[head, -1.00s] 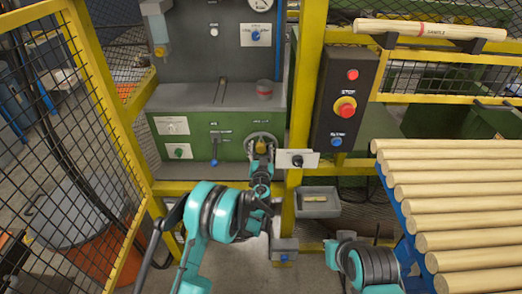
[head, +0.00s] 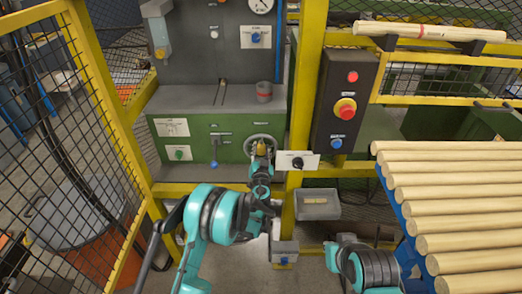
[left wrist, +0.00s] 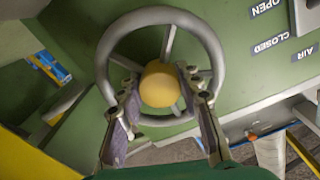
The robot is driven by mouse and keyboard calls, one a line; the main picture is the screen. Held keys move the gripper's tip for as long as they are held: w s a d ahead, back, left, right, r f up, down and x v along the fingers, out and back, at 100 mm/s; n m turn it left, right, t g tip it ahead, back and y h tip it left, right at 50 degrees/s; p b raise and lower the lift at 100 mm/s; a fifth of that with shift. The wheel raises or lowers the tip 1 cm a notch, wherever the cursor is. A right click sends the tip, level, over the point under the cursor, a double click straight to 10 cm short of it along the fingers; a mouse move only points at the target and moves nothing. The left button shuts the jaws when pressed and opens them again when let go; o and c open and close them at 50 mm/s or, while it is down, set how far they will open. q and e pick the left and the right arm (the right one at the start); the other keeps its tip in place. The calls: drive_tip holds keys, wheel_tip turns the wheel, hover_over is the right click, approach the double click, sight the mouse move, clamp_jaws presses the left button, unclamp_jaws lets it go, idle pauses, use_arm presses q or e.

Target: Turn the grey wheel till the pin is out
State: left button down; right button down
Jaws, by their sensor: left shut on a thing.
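The grey wheel (head: 276,139) is on the front of a green machine in the head view. In the left wrist view the wheel (left wrist: 212,48) is a grey ring with spokes and a round yellow hub (left wrist: 159,84). My left gripper (left wrist: 162,95) reaches inside the ring from below. Its fingers lie on either side of the yellow hub and are shut on it. In the head view the left gripper (head: 262,152) covers the lower part of the wheel. I cannot make out the pin. My right gripper is out of view; only part of the right arm shows.
A white card with a black knob (head: 298,162) is just right of the wheel. A blue-tipped lever (head: 214,163) is to its left. A yellow post (head: 305,90), a button box (head: 345,100) and a small grey tray (head: 318,213) are near. Wooden rods (head: 440,190) lie at right.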

use_arm(q)
drive_tip(key=m, duration=0.5)
drive_tip(key=shift+m, duration=0.4)
idle(0.4)
drive_tip(key=c, duration=1)
unclamp_jaws()
drive_tip(key=s, duration=1.2)
